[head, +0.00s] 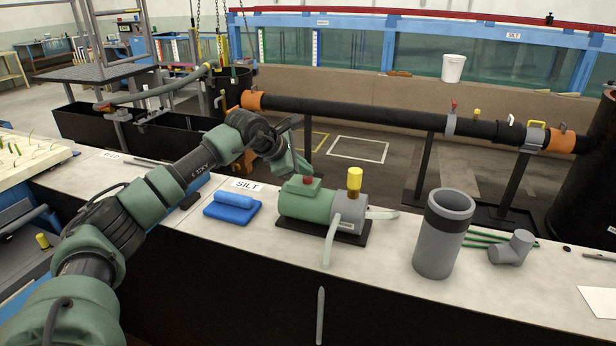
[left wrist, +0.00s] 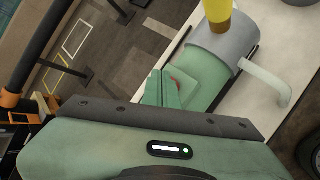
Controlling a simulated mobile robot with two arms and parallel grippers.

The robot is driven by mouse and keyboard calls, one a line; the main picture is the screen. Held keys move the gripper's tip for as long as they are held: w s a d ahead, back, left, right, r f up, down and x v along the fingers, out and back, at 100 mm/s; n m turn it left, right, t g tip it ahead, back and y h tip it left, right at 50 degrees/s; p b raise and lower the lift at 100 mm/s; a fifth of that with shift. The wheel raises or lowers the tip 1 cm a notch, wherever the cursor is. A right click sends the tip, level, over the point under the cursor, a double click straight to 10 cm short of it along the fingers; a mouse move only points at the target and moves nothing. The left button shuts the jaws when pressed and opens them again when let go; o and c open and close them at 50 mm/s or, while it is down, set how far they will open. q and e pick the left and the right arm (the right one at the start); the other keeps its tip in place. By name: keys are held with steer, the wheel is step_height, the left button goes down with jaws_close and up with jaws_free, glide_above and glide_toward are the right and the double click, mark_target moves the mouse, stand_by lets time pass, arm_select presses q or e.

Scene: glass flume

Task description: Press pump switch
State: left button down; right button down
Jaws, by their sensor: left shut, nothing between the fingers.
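The pump has a green motor body (head: 303,205), a grey head (head: 349,211) and a yellow cap (head: 355,179), and it stands on a dark base plate on the bench. Its red switch (head: 308,181) is on top of the green body. My left gripper (head: 303,170) is shut and empty, pointing down just above and behind the switch. In the left wrist view the shut fingers (left wrist: 166,92) are over the green body (left wrist: 207,67) and partly hide the red switch (left wrist: 185,83). I cannot tell whether the fingertips touch it. My right gripper is not in view.
A blue cloth-like bundle (head: 233,207) lies left of the pump near a SILT label (head: 246,184). A grey cylinder (head: 443,234) and a grey pipe fitting (head: 512,248) stand to its right. A long black pipe (head: 350,112) runs behind the bench.

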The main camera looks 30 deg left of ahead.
mark_target(305, 179)
arm_select(q)
steer(key=shift+f, duration=0.15)
stand_by(0.4)
steer(key=shift+s+f+b, duration=0.1)
steer(key=shift+f+b, duration=0.2)
steer(key=shift+b, duration=0.05)
steer(key=shift+r, duration=0.25)
stand_by(0.4)
steer(key=shift+r+p, duration=2.35)
steer(key=shift+r, duration=0.8)
steer(key=shift+f, duration=0.1)
